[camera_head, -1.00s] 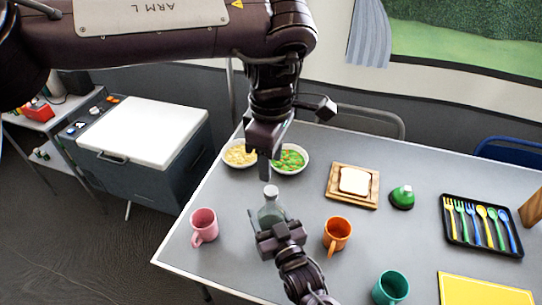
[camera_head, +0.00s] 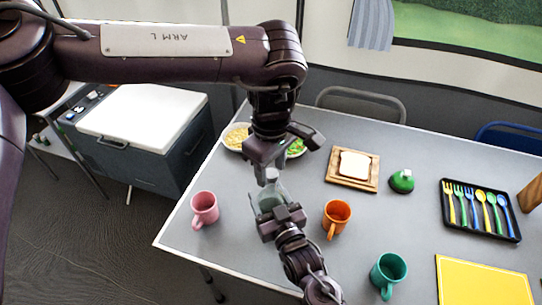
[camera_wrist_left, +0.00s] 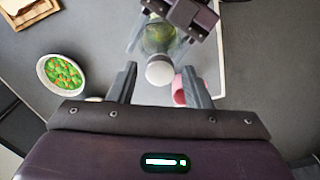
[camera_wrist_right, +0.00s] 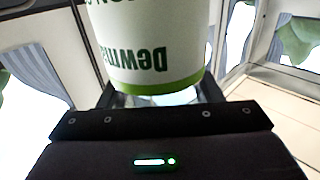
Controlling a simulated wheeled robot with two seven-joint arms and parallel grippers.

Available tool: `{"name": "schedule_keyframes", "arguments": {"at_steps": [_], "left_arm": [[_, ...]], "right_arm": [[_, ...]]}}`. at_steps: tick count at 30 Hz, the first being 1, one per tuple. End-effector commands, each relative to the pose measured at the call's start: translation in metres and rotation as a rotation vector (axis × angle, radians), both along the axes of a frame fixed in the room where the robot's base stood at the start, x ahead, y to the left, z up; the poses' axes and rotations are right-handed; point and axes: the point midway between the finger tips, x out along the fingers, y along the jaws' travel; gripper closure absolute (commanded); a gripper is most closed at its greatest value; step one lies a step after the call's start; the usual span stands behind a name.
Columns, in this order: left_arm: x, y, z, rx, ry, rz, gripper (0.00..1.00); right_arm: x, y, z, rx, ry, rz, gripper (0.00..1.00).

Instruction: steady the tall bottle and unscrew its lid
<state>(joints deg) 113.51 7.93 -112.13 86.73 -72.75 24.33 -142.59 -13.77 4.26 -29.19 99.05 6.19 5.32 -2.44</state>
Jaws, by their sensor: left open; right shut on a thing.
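In the right wrist view the bottle's white label with green print (camera_wrist_right: 150,40) fills the space between the fingers. My left gripper (camera_head: 268,166) is open just above the bottle top. In the left wrist view the round white lid (camera_wrist_left: 160,73) lies between the spread left fingers (camera_wrist_left: 162,84), with gaps at both sides. In the head view the left gripper partly hides the lid.
A pink mug (camera_head: 204,208) stands left of the bottle and an orange mug (camera_head: 336,217) right of it. Two food bowls sit behind, one with yellow food (camera_head: 236,137). A bread board (camera_head: 333,177), green-topped item (camera_head: 402,181) and teal mug (camera_head: 388,272) are farther right.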

Motion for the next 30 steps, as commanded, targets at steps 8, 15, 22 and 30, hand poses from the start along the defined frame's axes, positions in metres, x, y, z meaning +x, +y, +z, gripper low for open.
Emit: {"name": "schedule_keyframes", "arguments": {"at_steps": [8,15,22,30], "left_arm": [[-0.0002,0.0001,-0.0021,0.0,0.0,0.0,0.55],[-0.0001,0.0,-0.0018,0.001,-0.001,0.0,0.85],[-0.0001,0.0,-0.0017,0.001,-0.001,0.0,1.0],[-0.0005,-0.0005,-0.0021,-0.001,0.001,0.203,1.0]], "right_arm": [[0.0002,0.0001,0.001,0.001,-0.002,0.0,1.0],[0.0002,0.0001,0.001,0.001,-0.002,0.0,1.0],[0.0002,0.0,0.001,0.001,-0.002,0.0,1.0],[0.0002,0.0001,0.0009,0.001,-0.002,0.0,1.0]]}}
